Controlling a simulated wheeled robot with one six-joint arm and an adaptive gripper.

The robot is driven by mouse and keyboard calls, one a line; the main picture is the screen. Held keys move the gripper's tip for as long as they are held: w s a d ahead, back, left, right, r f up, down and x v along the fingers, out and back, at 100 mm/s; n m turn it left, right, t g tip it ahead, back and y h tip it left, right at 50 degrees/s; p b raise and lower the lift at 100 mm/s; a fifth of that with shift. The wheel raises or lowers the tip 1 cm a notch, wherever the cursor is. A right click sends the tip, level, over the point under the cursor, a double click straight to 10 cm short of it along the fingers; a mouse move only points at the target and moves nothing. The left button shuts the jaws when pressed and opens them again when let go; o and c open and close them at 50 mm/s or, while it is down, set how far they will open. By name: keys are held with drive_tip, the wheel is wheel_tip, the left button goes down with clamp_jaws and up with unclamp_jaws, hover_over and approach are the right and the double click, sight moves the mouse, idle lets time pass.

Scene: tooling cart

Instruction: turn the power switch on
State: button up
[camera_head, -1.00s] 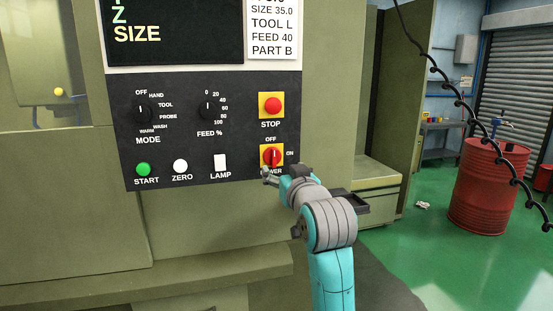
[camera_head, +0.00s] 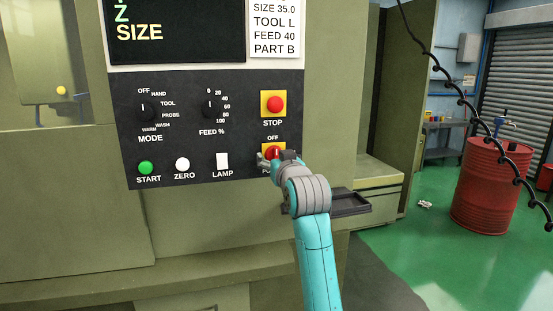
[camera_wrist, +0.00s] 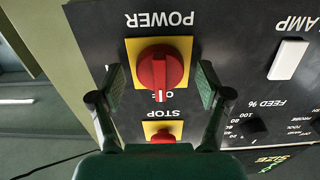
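The power switch (camera_head: 272,152) is a red rotary knob on a yellow plate at the lower right of the black panel. It also shows in the wrist view (camera_wrist: 158,70), which sees the panel upside down. Its white mark points toward the OFF label. My gripper (camera_head: 274,158) is in front of the switch and hides the ON label and part of the POWER label in the head view. In the wrist view my gripper (camera_wrist: 161,86) is open, with one finger on each side of the knob and gaps between. Whether the fingertips reach the knob's depth is unclear.
The red STOP button (camera_head: 274,104) on a yellow plate is just above the switch. The white LAMP rocker (camera_head: 222,161) is to its left. A dark tray (camera_head: 345,204) juts out at the lower right, near my arm. A red drum (camera_head: 490,190) stands farther right.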

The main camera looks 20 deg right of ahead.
drive_tip(key=c, duration=1)
drive_tip(key=shift+m, duration=0.3)
drive_tip(key=m, duration=1.3)
drive_tip(key=shift+m, duration=2.1)
